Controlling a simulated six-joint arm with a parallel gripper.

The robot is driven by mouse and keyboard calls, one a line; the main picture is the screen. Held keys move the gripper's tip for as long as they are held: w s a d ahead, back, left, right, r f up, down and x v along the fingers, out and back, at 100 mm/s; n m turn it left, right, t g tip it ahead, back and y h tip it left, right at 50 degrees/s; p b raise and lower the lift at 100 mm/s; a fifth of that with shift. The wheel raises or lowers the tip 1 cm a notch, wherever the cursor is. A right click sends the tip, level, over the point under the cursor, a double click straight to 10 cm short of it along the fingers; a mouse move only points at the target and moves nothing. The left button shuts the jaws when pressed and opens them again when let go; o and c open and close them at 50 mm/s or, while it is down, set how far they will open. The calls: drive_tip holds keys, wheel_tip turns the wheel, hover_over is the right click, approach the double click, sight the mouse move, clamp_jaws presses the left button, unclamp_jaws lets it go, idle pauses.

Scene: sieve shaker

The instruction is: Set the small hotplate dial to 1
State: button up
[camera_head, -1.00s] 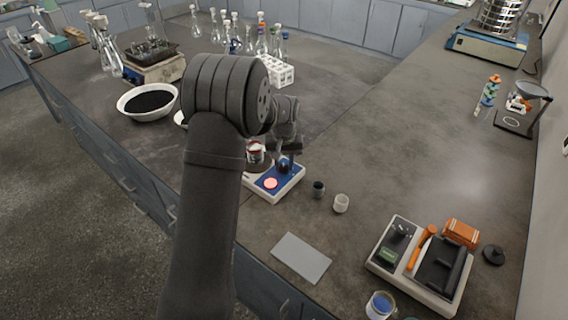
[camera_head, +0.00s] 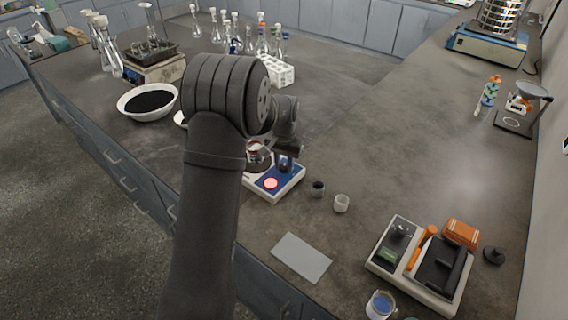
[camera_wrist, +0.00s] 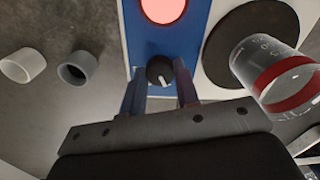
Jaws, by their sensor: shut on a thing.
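The small hotplate (camera_head: 291,190) stands mid-bench, white with a blue front panel and a lit red round light (camera_head: 270,183). Its dark dial (camera_wrist: 159,69) sits on the blue panel; a white pointer mark on it points down and slightly right in the wrist view. No numbers are readable around it. My gripper (camera_wrist: 158,82) is over the panel with its two fingers on either side of the dial, shut on it. In the head view my gripper (camera_head: 286,158) partly hides the dial. A glass beaker with a red band (camera_wrist: 285,80) stands on the hotplate's black round plate (camera_wrist: 222,52).
A grey cup (camera_wrist: 77,68) and a white cup (camera_wrist: 23,65) stand close beside the hotplate. A grey flat pad (camera_head: 301,257) lies nearer the front edge. A white bowl (camera_head: 147,101) is at the left; a white tube rack (camera_head: 280,72) is behind.

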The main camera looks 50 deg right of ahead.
sight(284, 166)
drive_tip(key=o, duration=1)
drive_tip(key=shift+c, duration=0.2)
wheel_tip(284, 166, up, 18)
drive_tip(key=shift+f, duration=0.25)
drive_tip(key=shift+f, duration=0.1)
wheel_tip(284, 166, down, 17)
drive_tip(key=shift+f, duration=0.15)
idle(0.4)
